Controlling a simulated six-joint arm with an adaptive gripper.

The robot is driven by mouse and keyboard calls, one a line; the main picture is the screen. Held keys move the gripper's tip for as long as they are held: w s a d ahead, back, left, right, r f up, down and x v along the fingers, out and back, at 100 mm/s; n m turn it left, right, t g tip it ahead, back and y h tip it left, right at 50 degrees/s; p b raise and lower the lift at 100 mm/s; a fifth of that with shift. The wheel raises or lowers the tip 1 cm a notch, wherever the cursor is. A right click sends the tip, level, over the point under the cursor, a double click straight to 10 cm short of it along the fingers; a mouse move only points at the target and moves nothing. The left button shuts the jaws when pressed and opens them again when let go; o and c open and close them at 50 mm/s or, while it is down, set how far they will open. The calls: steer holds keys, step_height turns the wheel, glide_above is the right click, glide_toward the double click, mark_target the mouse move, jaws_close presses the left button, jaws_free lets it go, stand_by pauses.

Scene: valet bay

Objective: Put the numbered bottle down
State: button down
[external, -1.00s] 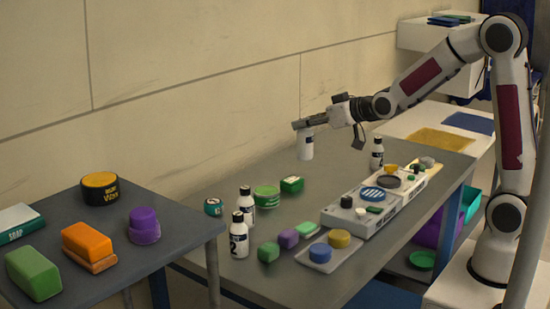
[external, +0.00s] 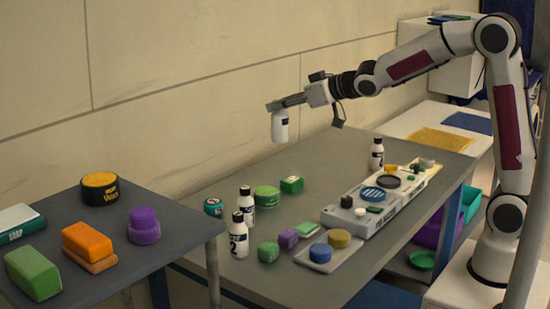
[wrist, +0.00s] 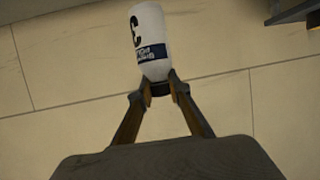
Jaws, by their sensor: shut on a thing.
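My gripper (external: 272,106) is shut on a white bottle (external: 280,127) and holds it in the air above the back of the grey table (external: 300,215), near the wall. In the wrist view the fingertips (wrist: 160,88) close on the bottle's dark neck. A dark numeral, perhaps a 3, and a dark band show on this bottle (wrist: 150,38); the numeral is partly cut off. Another white bottle with a black cap and a 2 (external: 239,235) stands at the table's front left. A similar bottle (external: 246,198) stands just behind it, and one more (external: 377,154) stands at the back right.
Green tins and boxes (external: 267,196) stand near the bottles at left. A grey tray row (external: 345,222) with round lids fills the right side. Small blocks (external: 268,252) lie in front. The table's back middle is clear. A separate table (external: 130,275) stands at left.

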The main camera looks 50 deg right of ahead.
steer(key=w+a+n+g+y, duration=0.1)
steer(key=w+a+n+y, duration=0.25)
steer(key=a, duration=0.65)
steer(key=w+a+n+g+y, duration=0.15)
steer(key=w+a, duration=0.25)
steer(key=a, duration=0.6)
steer(key=a+f+n+g+y, duration=0.1)
steer(key=a+f+n+y, duration=0.1)
steer(key=a+f, duration=0.4)
steer(key=shift+a+f+y, duration=0.4)
steer(key=shift+f, duration=0.25)
steer(key=shift+w, duration=0.1)
step_height(320, 180, down, 6)
steer(key=shift+f, duration=0.15)
steer(key=shift+f, duration=1.85)
